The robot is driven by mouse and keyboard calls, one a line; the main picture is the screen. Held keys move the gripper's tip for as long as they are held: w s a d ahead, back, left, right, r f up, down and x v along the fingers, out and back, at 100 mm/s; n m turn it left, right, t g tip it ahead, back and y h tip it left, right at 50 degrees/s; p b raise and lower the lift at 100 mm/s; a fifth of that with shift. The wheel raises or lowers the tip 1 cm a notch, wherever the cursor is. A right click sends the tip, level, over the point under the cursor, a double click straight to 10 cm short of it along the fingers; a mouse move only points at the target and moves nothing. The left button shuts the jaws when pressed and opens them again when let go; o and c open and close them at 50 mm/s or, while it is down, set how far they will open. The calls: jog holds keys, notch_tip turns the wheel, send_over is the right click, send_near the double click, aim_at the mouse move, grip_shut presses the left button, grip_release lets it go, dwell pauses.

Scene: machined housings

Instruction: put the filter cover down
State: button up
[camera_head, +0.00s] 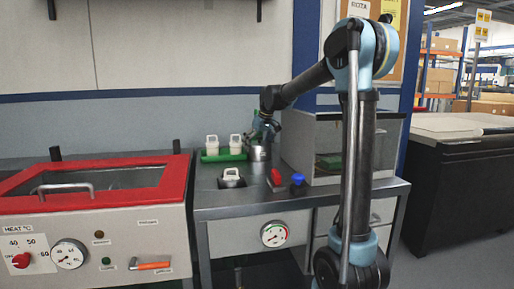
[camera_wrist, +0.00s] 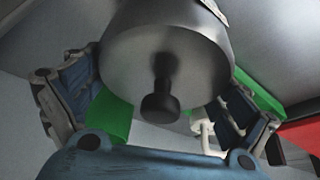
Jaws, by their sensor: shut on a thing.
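The filter cover (camera_wrist: 170,65) is a grey metal cylinder with a dark round knob facing the wrist camera. My gripper (camera_wrist: 155,95) is shut on it, with one blue-grey finger at each side. In the head view my gripper (camera_head: 263,132) is low over the back of the bench, and the grey cover (camera_head: 258,153) shows just under it. The cover is beside the right end of a green rack. I cannot tell whether its underside touches the bench. The fingers' contact with the cover is partly hidden.
The green rack (camera_head: 222,156) holds two white handled parts (camera_head: 212,144). Another white part (camera_head: 231,175) sits in front on a dark base. A red item (camera_head: 276,177) and a blue-topped item (camera_head: 298,181) stand near the front. A grey open-fronted box (camera_head: 301,145) is close on the right.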

aim_at(263, 144)
jog(key=o, duration=0.9)
jog(key=shift+c, duration=0.2)
jog(key=v, duration=1.2)
